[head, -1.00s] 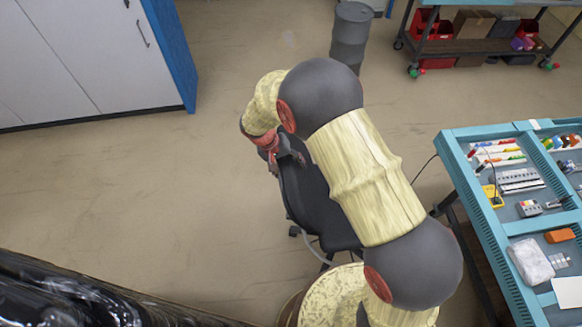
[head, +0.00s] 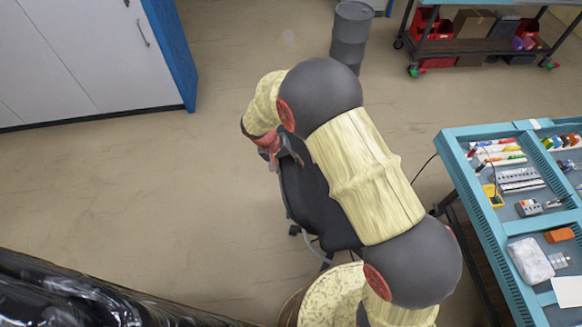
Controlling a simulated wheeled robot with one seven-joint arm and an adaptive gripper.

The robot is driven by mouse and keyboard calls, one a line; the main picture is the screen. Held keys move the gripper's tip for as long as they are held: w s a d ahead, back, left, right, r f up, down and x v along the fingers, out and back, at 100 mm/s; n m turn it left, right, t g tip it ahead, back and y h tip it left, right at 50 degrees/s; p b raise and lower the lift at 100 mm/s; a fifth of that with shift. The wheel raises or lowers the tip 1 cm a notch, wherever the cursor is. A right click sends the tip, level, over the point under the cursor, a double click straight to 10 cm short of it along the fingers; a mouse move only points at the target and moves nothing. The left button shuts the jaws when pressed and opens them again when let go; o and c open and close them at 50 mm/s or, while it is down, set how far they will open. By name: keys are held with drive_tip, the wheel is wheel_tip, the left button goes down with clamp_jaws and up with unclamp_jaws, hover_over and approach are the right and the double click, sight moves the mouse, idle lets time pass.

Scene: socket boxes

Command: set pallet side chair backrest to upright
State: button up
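A dark office chair stands on the floor in the middle, largely hidden behind my arm. Its backrest (head: 308,196) shows as a dark panel below and left of my arm. I cannot tell its exact tilt from this angle. My gripper (head: 284,155) is at the top end of the backrest, close against it or touching it. The fingers are small and partly hidden, so their opening does not show clearly.
A blue workbench (head: 480,215) with tools and parts stands at the right. Black-wrapped goods (head: 80,300) lie at the lower left. White cabinets (head: 80,60) stand at the upper left. A grey barrel (head: 350,38) and a cart (head: 480,45) are at the back. The floor left of the chair is clear.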

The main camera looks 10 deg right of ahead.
clamp_jaws()
drive_tip(key=shift+d, duration=0.1)
drive_tip(key=shift+d+y, duration=0.3)
drive_tip(key=shift+c, duration=2.2)
unclamp_jaws()
drive_tip(key=shift+y, duration=0.5)
drive_tip(key=d, duration=0.2)
drive_tip(key=d+b, duration=0.1)
drive_tip(key=d, duration=0.3)
drive_tip(key=shift+s+f, duration=0.2)
drive_tip(key=shift+f, duration=0.2)
drive_tip(key=shift+o, duration=0.2)
drive_tip(key=shift+d, duration=0.25)
drive_tip(key=shift+s, duration=0.1)
drive_tip(key=o, duration=1.3)
drive_tip(key=shift+f, duration=0.1)
drive_tip(key=shift+o, duration=0.5)
drive_tip(key=shift+d, duration=0.1)
drive_tip(key=shift+w, duration=0.2)
